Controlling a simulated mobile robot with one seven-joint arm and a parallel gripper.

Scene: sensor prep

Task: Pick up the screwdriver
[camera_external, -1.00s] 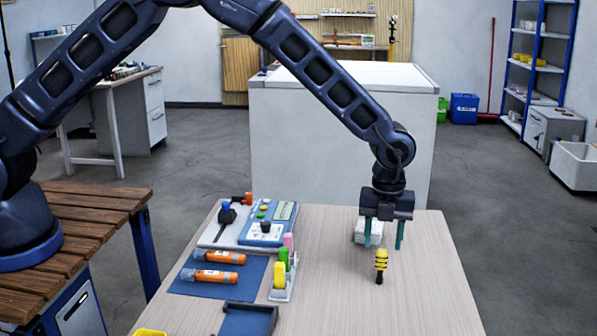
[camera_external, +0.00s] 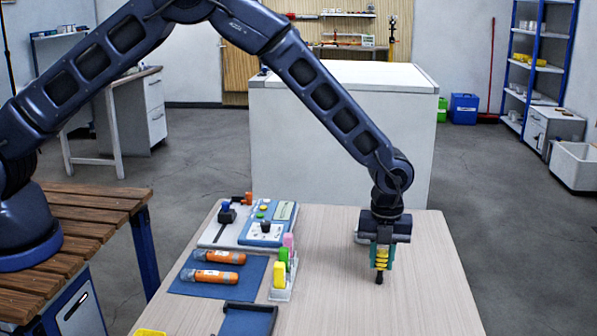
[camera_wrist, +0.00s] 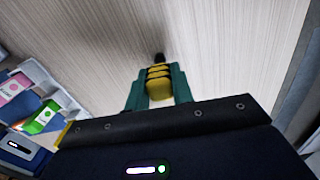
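The screwdriver (camera_external: 381,263) is short, with a yellow handle, black bands and a dark tip. It is at the right part of the light wood table (camera_external: 420,300). My gripper (camera_external: 381,262) points down with its teal fingers on both sides of the handle, closed in against it. In the wrist view the screwdriver's handle (camera_wrist: 158,84) sits between the two fingers (camera_wrist: 158,90), with its dark tip beyond them. The tip is at or very near the table top; I cannot tell if it touches.
A rack with pink, green and yellow blocks (camera_external: 279,280) stands left of my gripper. Two orange tubes (camera_external: 217,266) lie on a blue mat, and a blue panel device (camera_external: 268,228) is behind them. The table's right front is clear.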

